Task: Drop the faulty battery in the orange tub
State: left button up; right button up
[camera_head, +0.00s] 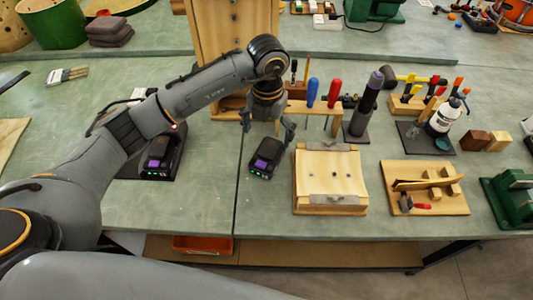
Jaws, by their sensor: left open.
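A black battery with a purple top (266,157) lies loose on the green bench, with small green lights on its near side. A second black and purple battery (158,153) sits in a dark charger (133,172) to the left, partly behind my arm. I cannot tell from the look of them which is faulty. The orange tub (202,244) is low at the bench's front edge, on a shelf under the top; only part shows. My left gripper (268,129) points down, open and empty, above and just behind the loose battery. My right gripper is out of view.
A wooden block with metal clamps (330,180) stands close right of the loose battery. A tool rack with screwdrivers (318,106) and a tall wooden piece (228,50) stand behind the gripper. The bench front near the battery is clear.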

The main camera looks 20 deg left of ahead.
aim_at(268, 150)
pick_arm(q)
notch_tip(268, 150, down, 5)
jog(key=shift+p, duration=0.4)
jog(key=f, duration=0.1)
jog(key=f+p, duration=0.1)
jog(key=f, duration=0.1)
jog(key=f+p, duration=0.1)
jog(key=f, duration=0.1)
jog(key=shift+w, duration=0.3)
jog(key=shift+f, duration=0.25)
jog(key=c, duration=1.8)
jog(key=shift+w+r, duration=0.1)
jog(key=shift+r, duration=0.1)
